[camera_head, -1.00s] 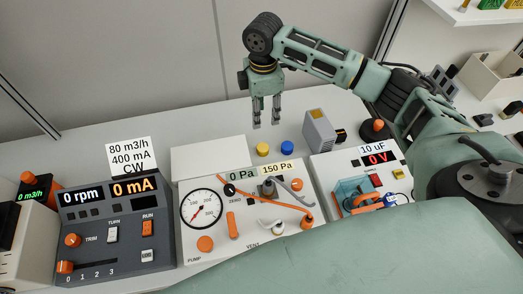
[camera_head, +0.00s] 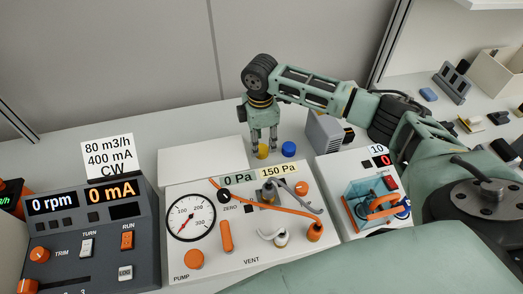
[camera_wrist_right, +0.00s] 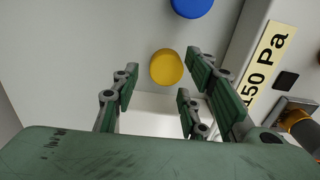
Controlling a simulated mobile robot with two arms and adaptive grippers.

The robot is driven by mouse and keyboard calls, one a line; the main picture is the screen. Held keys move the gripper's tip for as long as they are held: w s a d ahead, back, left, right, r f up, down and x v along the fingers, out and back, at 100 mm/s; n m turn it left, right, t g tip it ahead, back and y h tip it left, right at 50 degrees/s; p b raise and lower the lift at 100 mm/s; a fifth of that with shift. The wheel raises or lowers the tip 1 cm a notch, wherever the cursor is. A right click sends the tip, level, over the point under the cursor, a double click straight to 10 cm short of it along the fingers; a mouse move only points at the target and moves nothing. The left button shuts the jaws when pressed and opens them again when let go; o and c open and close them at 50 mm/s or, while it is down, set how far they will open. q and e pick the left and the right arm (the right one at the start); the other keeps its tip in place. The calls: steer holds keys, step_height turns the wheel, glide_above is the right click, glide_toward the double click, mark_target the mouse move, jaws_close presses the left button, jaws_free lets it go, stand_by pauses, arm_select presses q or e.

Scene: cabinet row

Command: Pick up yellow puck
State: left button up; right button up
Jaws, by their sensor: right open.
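The yellow puck (camera_head: 262,152) lies on the worktop behind the pressure panel. In the right wrist view the round yellow puck (camera_wrist_right: 166,67) shows whole, between and slightly beyond the fingertips. My right gripper (camera_head: 263,148) points down over the puck, its two fingers apart on either side of it in the head view. It is open and empty; in the right wrist view the open fingers (camera_wrist_right: 162,80) show a clear gap. I cannot tell exactly how high the tips are above the worktop. My left gripper is out of view.
A blue puck (camera_head: 289,149) lies just right of the yellow one. A grey box (camera_head: 325,132) stands further right. The white pressure panel (camera_head: 240,250) is in front, with a blank white box (camera_head: 203,162) to the left. A dark motor panel (camera_head: 95,240) is at far left.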

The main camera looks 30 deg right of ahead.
mark_target(261, 146)
steer(key=shift+d+f, duration=0.1)
steer(key=shift+f, duration=1.4)
steer(key=shift+c, duration=0.3)
steer(key=c, duration=1)
